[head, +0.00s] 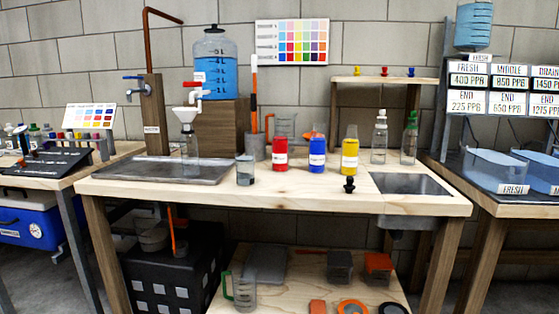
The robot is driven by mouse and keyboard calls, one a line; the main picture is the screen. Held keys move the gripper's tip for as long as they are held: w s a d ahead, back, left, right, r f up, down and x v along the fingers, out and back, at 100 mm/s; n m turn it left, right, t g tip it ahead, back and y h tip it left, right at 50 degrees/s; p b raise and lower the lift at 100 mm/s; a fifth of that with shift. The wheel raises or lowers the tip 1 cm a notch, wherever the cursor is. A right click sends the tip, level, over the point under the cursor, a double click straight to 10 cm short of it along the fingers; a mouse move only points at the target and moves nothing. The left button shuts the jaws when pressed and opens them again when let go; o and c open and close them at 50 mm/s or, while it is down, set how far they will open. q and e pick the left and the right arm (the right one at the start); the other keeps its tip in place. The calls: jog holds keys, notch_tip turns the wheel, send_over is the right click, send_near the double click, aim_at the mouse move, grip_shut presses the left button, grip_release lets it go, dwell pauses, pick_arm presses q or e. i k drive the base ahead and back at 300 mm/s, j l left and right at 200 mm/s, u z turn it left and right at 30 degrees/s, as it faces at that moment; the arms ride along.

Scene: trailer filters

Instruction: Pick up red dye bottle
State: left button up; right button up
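A red dye bottle (280,155) stands upright on the wooden workbench (300,187), left of a blue bottle (317,155) and a yellow bottle (349,155). It has a white label and a narrower red top. Nothing stands directly in front of it. Neither of my grippers shows in the head view, so I cannot see whether they are open or shut.
A small glass (245,170) stands left of the red bottle, and a black stopper (349,185) lies near the front edge. A metal tray (150,172) is at the left and a sink (408,184) at the right. Clear bottles (379,140) stand at the back right.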

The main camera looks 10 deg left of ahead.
aim_at(281, 141)
jog(key=i+l, duration=0.3)
jog(key=i, duration=0.2)
jog(key=i+l, duration=0.3)
jog(key=i, duration=0.15)
